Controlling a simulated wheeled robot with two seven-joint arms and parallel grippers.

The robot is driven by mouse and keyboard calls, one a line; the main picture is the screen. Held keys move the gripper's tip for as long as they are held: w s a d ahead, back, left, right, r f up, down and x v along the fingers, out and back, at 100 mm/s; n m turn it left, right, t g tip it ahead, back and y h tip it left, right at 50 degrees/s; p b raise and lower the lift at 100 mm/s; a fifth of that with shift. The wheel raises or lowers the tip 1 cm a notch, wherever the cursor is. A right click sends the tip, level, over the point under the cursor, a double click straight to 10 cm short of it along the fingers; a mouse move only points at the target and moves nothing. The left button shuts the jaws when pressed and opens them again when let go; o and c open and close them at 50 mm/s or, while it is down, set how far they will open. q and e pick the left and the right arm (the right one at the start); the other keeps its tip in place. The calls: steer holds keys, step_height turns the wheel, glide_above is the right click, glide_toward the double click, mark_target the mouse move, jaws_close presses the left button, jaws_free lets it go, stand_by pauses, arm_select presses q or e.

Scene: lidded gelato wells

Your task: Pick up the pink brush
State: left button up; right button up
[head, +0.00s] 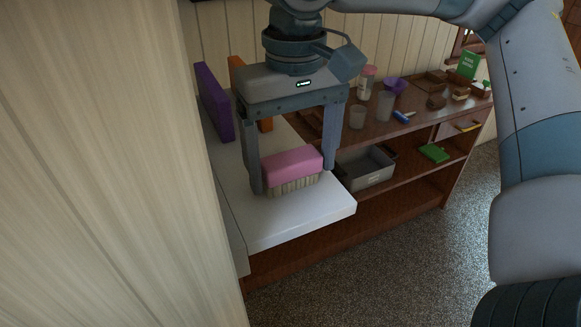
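The pink brush (291,163) has a pink block top and pale bristles below. It rests bristles down on a white surface (290,222). My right gripper (294,180) points down over it with its fingers wide apart, one by each end of the brush. The left finger overlaps the brush's left end in the picture, and the right finger is close by its right end. I cannot tell whether either finger touches it. My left gripper is not in view.
A purple panel (214,102) and an orange panel (237,75) stand behind. A grey bin (364,171) and a green item (435,153) sit on the wooden shelf to the right. Cups, a blue item (403,117) and a purple bowl (394,85) stand above. A pale wall closes the left.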

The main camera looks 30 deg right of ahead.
mark_target(295, 162)
steer(key=c, duration=0.7)
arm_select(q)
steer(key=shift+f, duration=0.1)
arm_select(e)
steer(key=shift+r, duration=0.1)
steer(key=shift+r+b, duration=0.35)
steer(key=shift+r, duration=0.1)
steer(key=r, duration=0.1)
steer(key=r+b, duration=0.1)
steer(key=r, duration=0.1)
steer(key=shift+s+b, duration=0.25)
steer(key=shift+b, duration=0.05)
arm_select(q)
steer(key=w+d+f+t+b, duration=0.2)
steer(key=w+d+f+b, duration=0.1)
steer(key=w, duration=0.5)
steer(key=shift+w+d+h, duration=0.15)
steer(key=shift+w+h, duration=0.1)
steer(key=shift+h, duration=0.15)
arm_select(e)
steer(key=shift+s+d+r, duration=0.35)
steer(key=shift+s+r, duration=0.8)
steer(key=shift+s, duration=0.7)
steer(key=shift+s+d+r, duration=0.35)
steer(key=shift+s+r, duration=0.85)
steer(key=shift+s, duration=0.6)
steer(key=shift+s+d+r, duration=0.35)
steer(key=shift+s+r, duration=0.8)
steer(key=shift+s, duration=0.7)
